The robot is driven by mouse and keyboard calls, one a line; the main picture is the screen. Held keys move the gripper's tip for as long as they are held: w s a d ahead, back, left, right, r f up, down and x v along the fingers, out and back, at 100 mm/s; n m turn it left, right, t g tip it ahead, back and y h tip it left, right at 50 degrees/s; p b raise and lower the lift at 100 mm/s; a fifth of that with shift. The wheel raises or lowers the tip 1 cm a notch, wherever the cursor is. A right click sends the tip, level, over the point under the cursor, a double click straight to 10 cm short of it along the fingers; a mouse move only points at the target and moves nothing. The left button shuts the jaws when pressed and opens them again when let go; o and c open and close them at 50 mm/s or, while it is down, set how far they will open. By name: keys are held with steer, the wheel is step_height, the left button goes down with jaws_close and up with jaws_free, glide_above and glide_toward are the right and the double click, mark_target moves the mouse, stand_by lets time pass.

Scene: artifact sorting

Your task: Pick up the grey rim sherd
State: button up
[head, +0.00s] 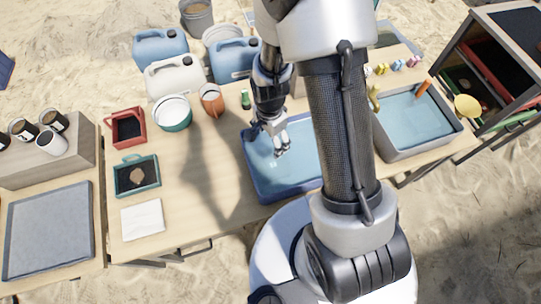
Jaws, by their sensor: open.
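My gripper (282,150) is open and points down over the blue basin (255,187) at the middle of the table. No sherd shows between its fingers. The basin seems to hold shallow water, with a small pale patch just left of and below the fingertips that is too small to identify. I cannot make out a grey rim sherd; it may be behind my gripper or my arm, which covers the right part of this basin.
A second basin (452,137) stands at the right, with a yellow and an orange tool on its rim. Left of my gripper are a terracotta jar (212,101), a white-teal bucket (172,112), a red tray (125,113), a teal tray (121,190) and a white cloth (142,220). Jugs (161,47) stand behind.

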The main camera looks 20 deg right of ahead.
steer(key=b, duration=0.3)
glide_above(272, 161)
steer(key=f, duration=0.9)
steer(key=shift+a, duration=0.4)
steer(key=shift+d+f+b, duration=0.2)
steer(key=shift+f+b, duration=0.3)
steer(key=shift+f, duration=0.8)
steer(key=shift+d+f+b, duration=0.15)
steer(key=shift+f+b, duration=0.3)
steer(key=shift+f, duration=0.85)
steer(key=shift+c, duration=0.3)
steer(key=c, duration=1)
steer(key=shift+r, duration=0.15)
step_height(272, 161, up, 20)
steer(key=p, duration=0.6)
steer(key=shift+p, duration=0.3)
